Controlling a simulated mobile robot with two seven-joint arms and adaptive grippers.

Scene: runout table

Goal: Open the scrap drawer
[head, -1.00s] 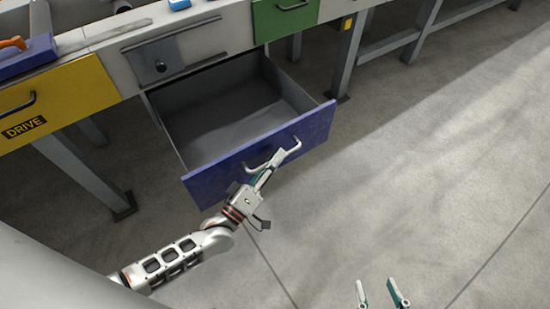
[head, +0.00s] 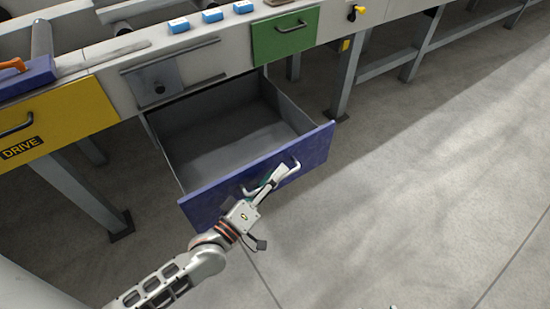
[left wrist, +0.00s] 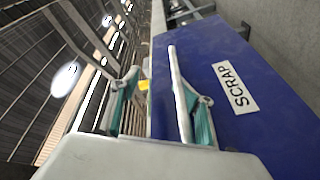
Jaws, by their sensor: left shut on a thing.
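The blue scrap drawer (head: 310,153) hangs well out from the bench in the head view, and its grey inside is visible and looks empty. In the left wrist view its blue front (left wrist: 250,65) carries a white SCRAP label (left wrist: 236,90). A pale bar handle (head: 296,167) is on the front. My left gripper (head: 272,178) is at the handle and shut on it; the fingers hide part of the bar. In the left wrist view the gripper's two teal-backed fingers (left wrist: 158,90) show beside the drawer front. Only a tiny tip of my right gripper (head: 393,307) shows at the bottom edge.
A yellow DRIVE drawer (head: 65,118) is shut at left, and a green drawer (head: 285,37) is shut at right. Small blue blocks (head: 212,15) sit on the bench top. Table legs (head: 355,85) stand under the bench. The concrete floor at right is clear.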

